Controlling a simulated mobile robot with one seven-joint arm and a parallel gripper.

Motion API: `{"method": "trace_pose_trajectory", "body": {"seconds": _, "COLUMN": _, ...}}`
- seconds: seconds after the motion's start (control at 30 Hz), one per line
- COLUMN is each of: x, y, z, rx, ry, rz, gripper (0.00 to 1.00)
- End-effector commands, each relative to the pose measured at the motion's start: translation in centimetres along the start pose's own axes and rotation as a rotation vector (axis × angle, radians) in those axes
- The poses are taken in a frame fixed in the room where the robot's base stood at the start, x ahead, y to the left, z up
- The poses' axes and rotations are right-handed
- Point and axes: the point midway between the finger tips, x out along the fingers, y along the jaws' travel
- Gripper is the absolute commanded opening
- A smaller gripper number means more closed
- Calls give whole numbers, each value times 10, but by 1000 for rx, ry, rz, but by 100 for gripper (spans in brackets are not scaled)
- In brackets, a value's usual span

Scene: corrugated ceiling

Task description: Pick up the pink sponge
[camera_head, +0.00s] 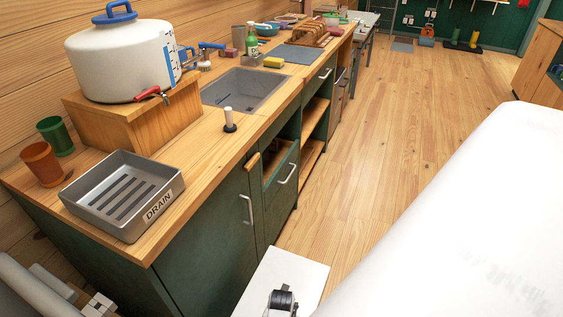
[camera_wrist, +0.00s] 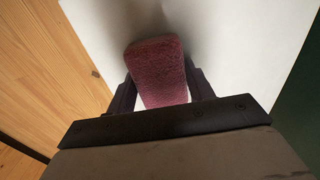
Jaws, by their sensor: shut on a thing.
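The pink sponge (camera_wrist: 157,66) is in the middle of the wrist view, a dull, rough-textured block. My gripper (camera_wrist: 160,84) is shut on it, with one dark finger at each side. The sponge's near end is between the fingers and its far end sticks out past them. A plain white surface lies behind the sponge, with soft shadows on it; I cannot tell whether the sponge touches it. I do not make out the sponge in the head view.
A wooden counter holds a grey drain tray (camera_head: 125,190), two cups, a white tank (camera_head: 122,60) on a wooden box, a sink (camera_head: 243,90), a bottle and a yellow sponge (camera_head: 273,62). A drawer (camera_head: 282,165) below is partly open. The wooden floor (camera_head: 370,150) is clear to the right.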

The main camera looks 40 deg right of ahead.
Motion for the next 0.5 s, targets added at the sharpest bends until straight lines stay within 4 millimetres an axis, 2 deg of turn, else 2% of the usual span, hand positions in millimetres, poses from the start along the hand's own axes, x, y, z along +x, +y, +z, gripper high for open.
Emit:
{"method": "trace_pose_trajectory", "body": {"seconds": 0.33, "x": -2, "y": 0, "z": 0, "rx": 0, "ry": 1, "rz": 0, "gripper": 31}}
{"method": "trace_pose_trajectory", "body": {"seconds": 0.5, "x": -17, "y": -1, "z": -1, "rx": -1, "ry": 2, "rz": -1, "gripper": 31}}
